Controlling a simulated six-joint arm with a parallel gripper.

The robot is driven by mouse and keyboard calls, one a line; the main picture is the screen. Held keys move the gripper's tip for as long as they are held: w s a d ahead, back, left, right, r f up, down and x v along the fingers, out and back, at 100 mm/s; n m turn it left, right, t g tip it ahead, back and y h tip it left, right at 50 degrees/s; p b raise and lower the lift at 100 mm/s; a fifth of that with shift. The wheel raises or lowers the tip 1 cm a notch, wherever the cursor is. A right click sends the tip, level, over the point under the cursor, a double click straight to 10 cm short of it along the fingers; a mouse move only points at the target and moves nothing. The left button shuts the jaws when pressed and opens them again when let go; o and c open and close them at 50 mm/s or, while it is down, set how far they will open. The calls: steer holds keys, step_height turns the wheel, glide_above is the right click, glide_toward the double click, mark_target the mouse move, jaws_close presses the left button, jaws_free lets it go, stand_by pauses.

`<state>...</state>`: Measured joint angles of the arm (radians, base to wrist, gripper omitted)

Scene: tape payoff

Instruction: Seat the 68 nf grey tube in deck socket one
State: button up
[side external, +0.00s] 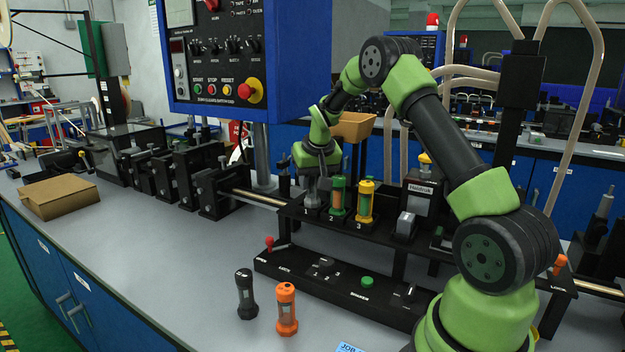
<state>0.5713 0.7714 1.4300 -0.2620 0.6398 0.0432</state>
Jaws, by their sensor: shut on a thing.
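My gripper (313,174) points down over the deck (290,215) at the socket marked 1. It is shut on the grey tube (312,192), which stands upright at socket one. The gripper hides the tube's upper part. The tube's lower end meets the deck at the socket, but I cannot tell how deep it sits. A green tube (338,196) stands in socket two and a yellow tube (365,201) in socket three, both close to the right of my gripper.
A black tube (245,294) and an orange tube (286,308) stand on the bench in front. A black lever panel (340,290) with a red-knobbed lever (270,243) lies before the deck. A cardboard box (60,196) sits at left. The bench at front left is clear.

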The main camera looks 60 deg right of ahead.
steer(key=shift+f, duration=0.45)
stand_by(0.3)
steer(key=o, duration=0.7)
steer(key=shift+o, duration=0.2)
steer(key=v, duration=1.1)
steer(key=shift+w, duration=0.1)
steer(key=s+a+r+n+t+y, duration=0.15)
steer(key=s+a+r, duration=0.35)
steer(key=a, duration=0.5)
steer(key=s+a+r+n+t+y, duration=0.1)
steer(key=s+a+r+y, duration=0.15)
steer(key=s+a, duration=0.5)
steer(key=s+a+f+n+t+y, duration=0.1)
steer(key=s+a+f, duration=0.1)
steer(key=s+a, duration=0.4)
steer(key=shift+s+a, duration=0.2)
steer(key=shift+a, duration=0.25)
